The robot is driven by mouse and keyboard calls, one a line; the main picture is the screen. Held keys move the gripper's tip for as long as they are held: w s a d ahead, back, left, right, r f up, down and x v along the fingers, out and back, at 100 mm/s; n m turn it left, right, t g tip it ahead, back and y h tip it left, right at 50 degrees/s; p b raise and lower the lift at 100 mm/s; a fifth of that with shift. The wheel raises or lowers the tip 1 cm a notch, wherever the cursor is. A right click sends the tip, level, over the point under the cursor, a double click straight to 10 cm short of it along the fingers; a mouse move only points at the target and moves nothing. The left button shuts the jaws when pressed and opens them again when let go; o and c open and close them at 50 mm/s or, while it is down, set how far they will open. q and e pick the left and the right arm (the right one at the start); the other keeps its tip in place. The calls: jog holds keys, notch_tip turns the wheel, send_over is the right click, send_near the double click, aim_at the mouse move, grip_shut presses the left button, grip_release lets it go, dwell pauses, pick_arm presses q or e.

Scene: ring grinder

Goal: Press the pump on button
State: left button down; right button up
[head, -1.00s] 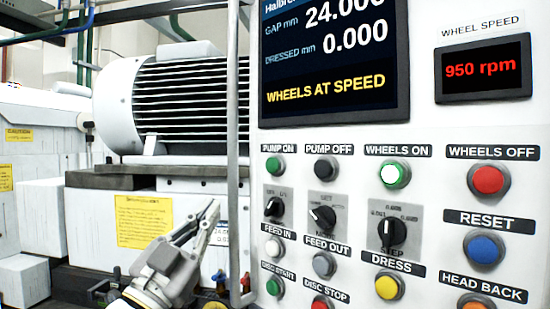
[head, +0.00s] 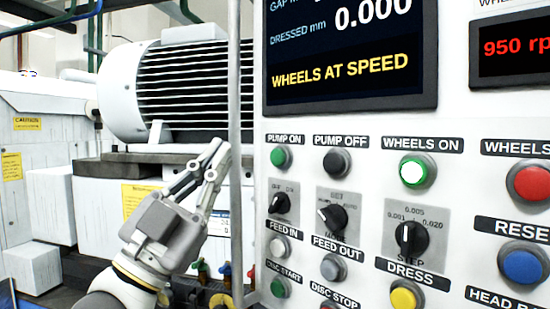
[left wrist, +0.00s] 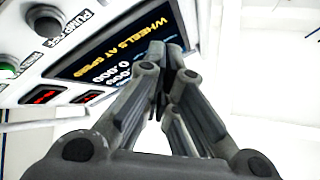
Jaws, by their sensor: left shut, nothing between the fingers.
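The pump on button (head: 280,157) is a green button in a grey ring at the top left of the control panel in the head view, under its PUMP ON label. It is unlit. My left gripper (head: 217,150) is shut and empty, to the left of the button and apart from it, with its fingertips pointing up and right at about the button's height in the picture. In the left wrist view the shut fingers (left wrist: 160,50) stand before the panel's screen. A dark button (left wrist: 45,20) by the PUMP OFF label shows at upper left there. My right gripper is not in view.
A grey vertical post (head: 235,120) stands between my left gripper and the panel. The black pump off button (head: 336,162) sits right of pump on. The wheels on button (head: 416,171) glows, and the screen (head: 350,70) reads WHEELS AT SPEED. A finned motor (head: 180,85) is behind.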

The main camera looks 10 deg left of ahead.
aim_at(278, 158)
pick_arm(q)
jog(key=w+d, duration=0.4)
jog(key=w, duration=0.2)
jog(key=shift+d, duration=0.2)
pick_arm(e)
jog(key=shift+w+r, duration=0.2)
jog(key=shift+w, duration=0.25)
pick_arm(q)
jog(key=shift+w, duration=0.1)
dwell(0.8)
jog(key=shift+w+d+p, duration=0.2)
jog(key=shift+w+p, duration=0.05)
jog(key=shift+p, duration=0.05)
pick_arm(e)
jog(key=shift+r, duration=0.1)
pick_arm(q)
jog(key=shift+w+d, duration=0.3)
jog(key=shift+w, duration=0.15)
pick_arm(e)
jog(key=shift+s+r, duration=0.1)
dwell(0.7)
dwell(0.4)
pick_arm(q)
jog(key=shift+s+a, duration=0.5)
jog(key=shift+s, duration=0.2)
